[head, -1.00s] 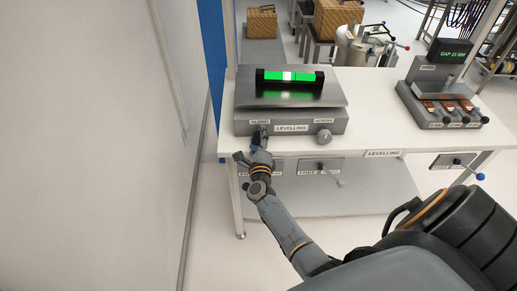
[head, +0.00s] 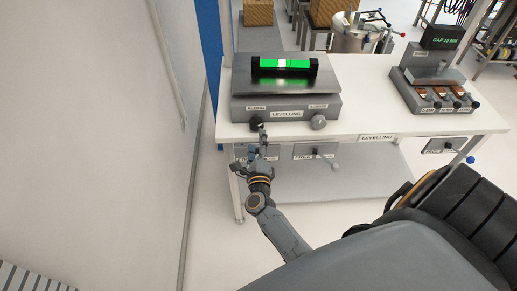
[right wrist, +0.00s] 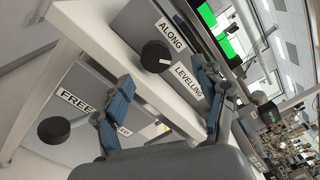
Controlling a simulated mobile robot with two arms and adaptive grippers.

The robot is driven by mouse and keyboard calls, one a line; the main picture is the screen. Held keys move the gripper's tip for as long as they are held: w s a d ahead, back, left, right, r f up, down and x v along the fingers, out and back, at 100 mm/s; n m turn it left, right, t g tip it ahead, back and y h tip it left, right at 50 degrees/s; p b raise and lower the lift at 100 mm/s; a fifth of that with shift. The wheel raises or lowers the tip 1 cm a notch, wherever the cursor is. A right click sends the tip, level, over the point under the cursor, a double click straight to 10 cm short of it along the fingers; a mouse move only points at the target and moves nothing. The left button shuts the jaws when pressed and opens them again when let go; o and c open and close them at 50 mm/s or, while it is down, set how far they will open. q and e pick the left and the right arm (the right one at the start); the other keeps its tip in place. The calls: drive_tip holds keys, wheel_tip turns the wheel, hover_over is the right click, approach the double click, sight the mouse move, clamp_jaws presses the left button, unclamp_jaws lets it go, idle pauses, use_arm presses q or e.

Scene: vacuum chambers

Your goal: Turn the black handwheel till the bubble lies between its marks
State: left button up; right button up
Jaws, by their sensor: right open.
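The black handwheel (head: 256,123) sits on the front of the grey levelling stand (head: 240,110), below the ALONG label; it also shows in the right wrist view (right wrist: 156,56). A light mark shows on its face there. The green level vial (head: 300,64) lies on the stand's top plate. Its pale bubble (head: 282,64) is near the middle, slightly left; I cannot make out the marks. My right gripper (head: 254,149) is open and empty, just in front of and below the handwheel. In the right wrist view its blue fingers (right wrist: 163,75) are apart, with the wheel beyond them. My left gripper is not in view.
Under the bench top (head: 360,110) are FREE-labelled panels (head: 303,151), one with a dark knob (right wrist: 54,130) close by my fingers. A gap-gauge block (head: 415,95) stands right. A wall is left.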

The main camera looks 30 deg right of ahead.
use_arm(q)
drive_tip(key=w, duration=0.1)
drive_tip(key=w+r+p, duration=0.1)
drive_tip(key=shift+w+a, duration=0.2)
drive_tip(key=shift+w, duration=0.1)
use_arm(e)
drive_tip(key=v, duration=0.6)
drive_tip(key=shift+s+a+f, duration=0.2)
drive_tip(key=shift+s+f, duration=0.05)
idle(0.3)
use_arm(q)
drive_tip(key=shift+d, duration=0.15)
